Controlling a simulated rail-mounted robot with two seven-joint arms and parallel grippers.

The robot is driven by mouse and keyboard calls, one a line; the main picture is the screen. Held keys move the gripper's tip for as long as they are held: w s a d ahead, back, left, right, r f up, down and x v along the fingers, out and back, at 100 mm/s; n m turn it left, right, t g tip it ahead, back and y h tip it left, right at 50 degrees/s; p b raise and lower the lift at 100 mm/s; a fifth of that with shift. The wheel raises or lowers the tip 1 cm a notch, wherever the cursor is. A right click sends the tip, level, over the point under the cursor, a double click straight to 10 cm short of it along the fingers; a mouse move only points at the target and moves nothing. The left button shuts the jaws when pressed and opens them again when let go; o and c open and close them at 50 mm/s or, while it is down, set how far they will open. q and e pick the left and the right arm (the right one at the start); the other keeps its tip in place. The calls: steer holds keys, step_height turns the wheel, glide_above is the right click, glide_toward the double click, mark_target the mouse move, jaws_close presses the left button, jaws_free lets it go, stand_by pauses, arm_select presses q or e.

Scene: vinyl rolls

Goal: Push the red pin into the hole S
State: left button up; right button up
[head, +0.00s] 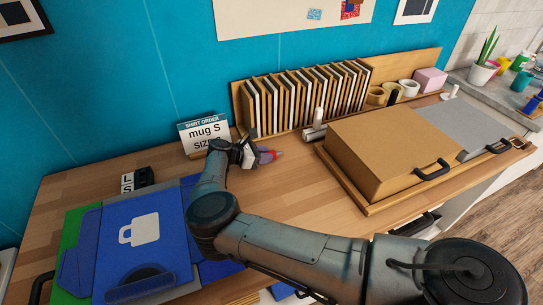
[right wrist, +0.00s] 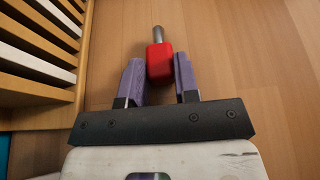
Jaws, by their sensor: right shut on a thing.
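The red pin (right wrist: 159,64) has a red grip and a grey metal tip that points away from my right gripper in the right wrist view. My right gripper (right wrist: 158,70) has its purple fingers shut on the red grip. A small black block with white labels L and S (head: 132,182) is at the left of the table. Its holes are too small to make out. My left gripper is not in view.
A sign reading "mug S" (head: 203,133) stands behind my right gripper. A slatted rack (head: 305,97) runs along the back. A blue folded shirt-like panel (head: 140,240) with a mug print lies front left. A large brown box (head: 395,150) fills the right.

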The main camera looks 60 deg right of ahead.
steer(key=shift+r, duration=0.2)
steer(key=shift+r+p, duration=0.3)
steer(key=shift+r, duration=0.25)
steer(key=shift+r+p, duration=0.4)
steer(key=shift+r, duration=1.35)
